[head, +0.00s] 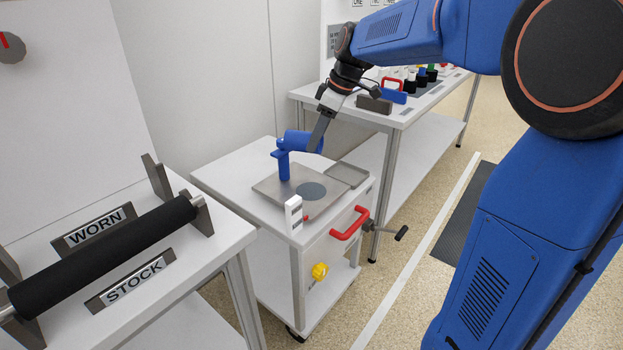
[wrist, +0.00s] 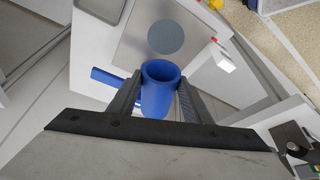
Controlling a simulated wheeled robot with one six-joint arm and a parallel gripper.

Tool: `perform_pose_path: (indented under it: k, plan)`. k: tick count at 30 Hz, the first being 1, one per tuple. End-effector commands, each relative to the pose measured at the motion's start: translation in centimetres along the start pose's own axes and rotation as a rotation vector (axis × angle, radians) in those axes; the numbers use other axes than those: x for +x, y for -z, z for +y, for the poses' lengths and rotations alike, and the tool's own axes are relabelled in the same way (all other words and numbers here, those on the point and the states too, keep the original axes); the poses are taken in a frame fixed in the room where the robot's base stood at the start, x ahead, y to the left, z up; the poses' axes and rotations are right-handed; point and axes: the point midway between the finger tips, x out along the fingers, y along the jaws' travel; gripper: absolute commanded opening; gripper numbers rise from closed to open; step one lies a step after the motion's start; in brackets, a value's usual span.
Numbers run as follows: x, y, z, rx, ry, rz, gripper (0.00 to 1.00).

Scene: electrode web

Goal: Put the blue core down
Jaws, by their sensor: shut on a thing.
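My gripper (head: 318,130) reaches down over the white cart and is shut on the blue core. The blue core (head: 298,140) is a hollow cylinder and lies roughly level in the head view, above the grey plate (head: 265,188). A blue upright post or handle (head: 284,165) shows below its left end. In the wrist view the core (wrist: 160,90) sits between the two fingers (wrist: 158,100), its open end facing the camera side. A dark round disc (head: 311,190) lies on the plate and also shows in the wrist view (wrist: 166,37).
A shallow grey tray (head: 346,174) lies on the cart (head: 225,172), right of the plate. A small white block (head: 293,214) stands at its front edge. A red handle (head: 350,223) juts from its front. A black roller (head: 105,255) rests on the left table by WORN and STOCK signs.

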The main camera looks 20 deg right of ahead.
Motion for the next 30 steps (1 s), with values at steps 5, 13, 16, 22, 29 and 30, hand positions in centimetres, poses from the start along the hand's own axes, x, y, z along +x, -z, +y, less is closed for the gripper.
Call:
perform_pose_path:
  k: [5, 13, 16, 22, 29, 30]
  plan:
    - [3.7, -1.4, -0.1, 0.002, 0.003, -0.001, 0.18]
    - [7.8, -3.0, 0.0, 0.001, 0.001, 0.0, 0.18]
    - [8.4, -3.2, 0.0, 0.0, -0.001, 0.001, 0.18]
    - [9.7, -3.7, 0.0, 0.001, 0.001, 0.0, 0.18]
    - [12.0, -4.7, 0.0, 0.0, 0.0, 0.0, 0.18]
    - [12.1, -4.7, 0.0, 0.0, 0.0, 0.0, 0.18]
